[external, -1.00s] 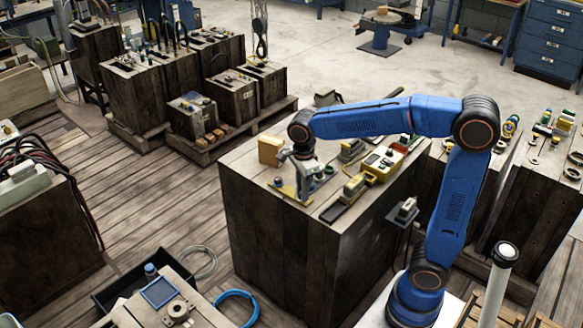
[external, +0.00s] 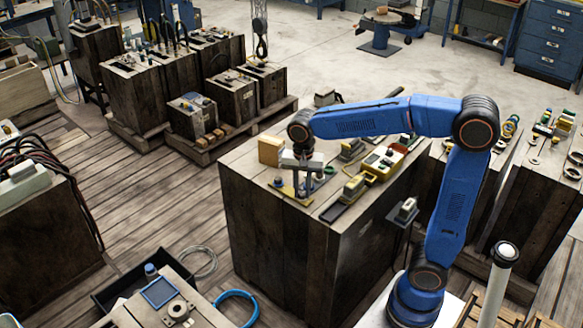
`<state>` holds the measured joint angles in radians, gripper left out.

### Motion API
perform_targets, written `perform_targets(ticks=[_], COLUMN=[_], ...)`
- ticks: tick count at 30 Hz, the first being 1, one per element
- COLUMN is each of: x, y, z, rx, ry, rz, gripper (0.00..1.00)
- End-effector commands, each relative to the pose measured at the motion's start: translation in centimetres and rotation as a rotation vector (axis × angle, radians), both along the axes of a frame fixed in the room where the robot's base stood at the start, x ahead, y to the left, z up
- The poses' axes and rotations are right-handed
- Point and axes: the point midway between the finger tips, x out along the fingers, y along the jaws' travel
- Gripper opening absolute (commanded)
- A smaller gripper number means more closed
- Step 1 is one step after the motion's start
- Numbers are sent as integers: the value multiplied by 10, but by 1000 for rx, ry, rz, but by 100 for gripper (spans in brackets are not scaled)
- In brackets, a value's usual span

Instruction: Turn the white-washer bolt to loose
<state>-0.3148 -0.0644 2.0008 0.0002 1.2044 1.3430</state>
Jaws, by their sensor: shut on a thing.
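My gripper (external: 304,188) points down at the front left of the wooden block's top (external: 245,160). It is shut on a bolt at a yellow strip (external: 288,191); the bolt is mostly hidden between the fingers. The washer's colour is too small and covered to make out. A small grey-blue knob (external: 278,182) stands just left of the gripper. A small green-ringed piece (external: 329,171) stands just right of it.
A tan wood block (external: 270,151) stands behind and left of my gripper. To the right are a yellow control box (external: 383,163) and a beige-and-yellow piece (external: 354,187) on a dark strip. Other fitted blocks stand further right and at the back left.

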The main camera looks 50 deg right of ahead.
Motion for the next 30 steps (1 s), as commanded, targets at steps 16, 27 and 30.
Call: perform_targets(ticks=[16,27,30], x=[0,0,0], y=[0,1,1], z=[-2,-2,-2], rx=[-2,0,-1], ry=[4,4,5], rz=[519,870,965], gripper=[0,0,0])
